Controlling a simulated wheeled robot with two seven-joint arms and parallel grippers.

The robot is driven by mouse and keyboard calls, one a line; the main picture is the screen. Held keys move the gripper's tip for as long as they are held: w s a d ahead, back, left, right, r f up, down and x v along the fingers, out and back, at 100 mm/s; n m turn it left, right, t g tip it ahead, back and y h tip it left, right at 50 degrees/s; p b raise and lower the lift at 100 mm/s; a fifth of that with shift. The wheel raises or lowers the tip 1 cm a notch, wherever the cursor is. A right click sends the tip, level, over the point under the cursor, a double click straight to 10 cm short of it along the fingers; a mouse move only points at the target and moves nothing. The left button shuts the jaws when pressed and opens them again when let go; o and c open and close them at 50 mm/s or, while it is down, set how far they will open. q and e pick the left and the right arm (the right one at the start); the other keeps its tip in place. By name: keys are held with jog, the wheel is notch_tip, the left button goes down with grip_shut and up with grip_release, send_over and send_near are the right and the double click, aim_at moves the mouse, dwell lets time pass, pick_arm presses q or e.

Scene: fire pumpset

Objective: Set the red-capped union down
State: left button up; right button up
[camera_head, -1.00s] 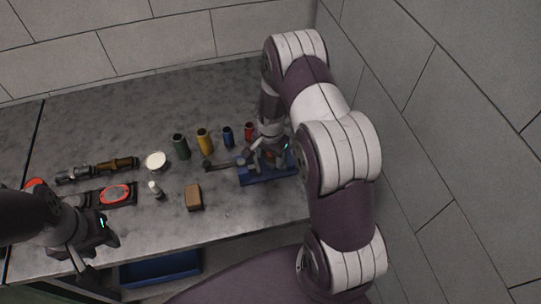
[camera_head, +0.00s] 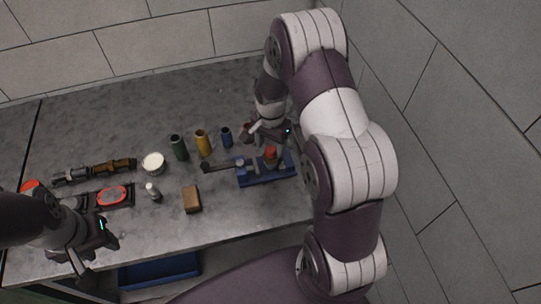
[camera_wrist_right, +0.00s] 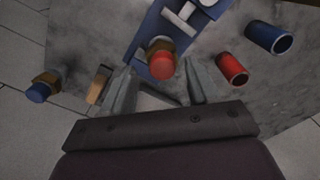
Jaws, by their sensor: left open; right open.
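The red-capped union (camera_head: 271,153) is upright at the right end of the blue vise (camera_head: 250,177), and I cannot tell whether the vise jaws touch it. In the right wrist view, its red cap and brass-coloured body (camera_wrist_right: 160,62) show just beyond and between my fingertips, with no finger on it. My right gripper (camera_head: 262,131) is open and empty, on the far side of the union and apart from it. It also shows in the right wrist view (camera_wrist_right: 160,88). My left gripper (camera_head: 94,250) is open at the left front of the table, away from the vise.
A red tube (camera_wrist_right: 232,68) and a blue tube (camera_wrist_right: 268,38) stand near the right gripper. A yellow tube (camera_head: 203,142) and a green tube (camera_head: 178,147) are farther left. A blue-capped fitting (camera_wrist_right: 40,88) and a tan block (camera_wrist_right: 98,86) lie left in the wrist view.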

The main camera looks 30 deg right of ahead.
notch_tip(320, 180, up, 4)
jog(key=shift+r+b, duration=0.25)
jog(key=shift+b, duration=0.05)
jog(key=s+a+r+n, duration=0.3)
jog(key=s+a+n, duration=0.1)
jog(key=s+n, duration=0.2)
jog(key=s+a+r+n+t, duration=0.1)
jog(key=s+a+r+n, duration=0.2)
jog(key=s+n, duration=0.3)
jog(key=shift+s+a, duration=0.5)
jog(key=shift+s, duration=0.05)
jog(key=shift+s+r, duration=0.1)
jog(key=shift+s, duration=0.05)
